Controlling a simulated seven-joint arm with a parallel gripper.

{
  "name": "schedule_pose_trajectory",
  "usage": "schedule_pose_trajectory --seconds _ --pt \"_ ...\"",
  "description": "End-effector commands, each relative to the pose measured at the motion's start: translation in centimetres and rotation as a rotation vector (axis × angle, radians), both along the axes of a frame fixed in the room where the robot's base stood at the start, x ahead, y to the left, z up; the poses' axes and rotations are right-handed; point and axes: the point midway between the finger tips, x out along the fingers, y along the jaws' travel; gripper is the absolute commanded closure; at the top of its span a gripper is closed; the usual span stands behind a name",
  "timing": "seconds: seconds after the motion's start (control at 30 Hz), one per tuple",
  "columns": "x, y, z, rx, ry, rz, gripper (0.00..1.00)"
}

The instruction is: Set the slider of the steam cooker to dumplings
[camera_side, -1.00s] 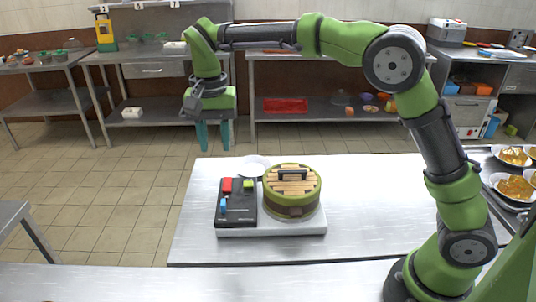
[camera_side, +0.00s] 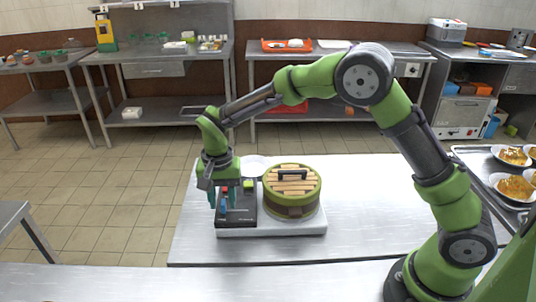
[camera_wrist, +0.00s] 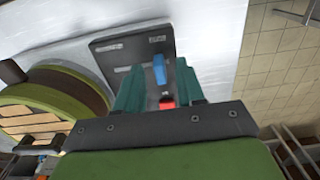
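The steam cooker has a white base (camera_side: 290,231), a black control panel (camera_side: 243,218) on the left and a round green pot (camera_side: 292,208) with a slatted wooden lid. The panel carries a blue slider (camera_wrist: 158,70), a red block (camera_wrist: 166,103) and a green block (camera_side: 249,184). My gripper (camera_side: 224,206) points down over the panel's left part. Its teal fingers are apart, and in the wrist view (camera_wrist: 157,75) the blue slider shows between them with gaps on both sides. Small labels on the panel are too small to read. The wrist view hides part of the panel behind the fingers.
The metal table (camera_side: 375,215) is clear to the right of the pot. Plates of food on a tray (camera_side: 514,203) stand at the far right. Shelves line the back wall.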

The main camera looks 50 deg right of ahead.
Motion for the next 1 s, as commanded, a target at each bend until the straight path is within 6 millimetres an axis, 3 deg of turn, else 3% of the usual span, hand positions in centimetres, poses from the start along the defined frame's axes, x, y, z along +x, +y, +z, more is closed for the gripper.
schedule_pose_trajectory --seconds 0.33,0.6,1.0 --pt "0.00 0.00 -0.47 0.001 -0.001 0.001 0.62" --pt "0.01 0.01 -0.43 0.001 -0.001 0.001 1.00" --pt "-0.34 -0.38 -0.34 0.001 -0.001 -0.001 1.00"
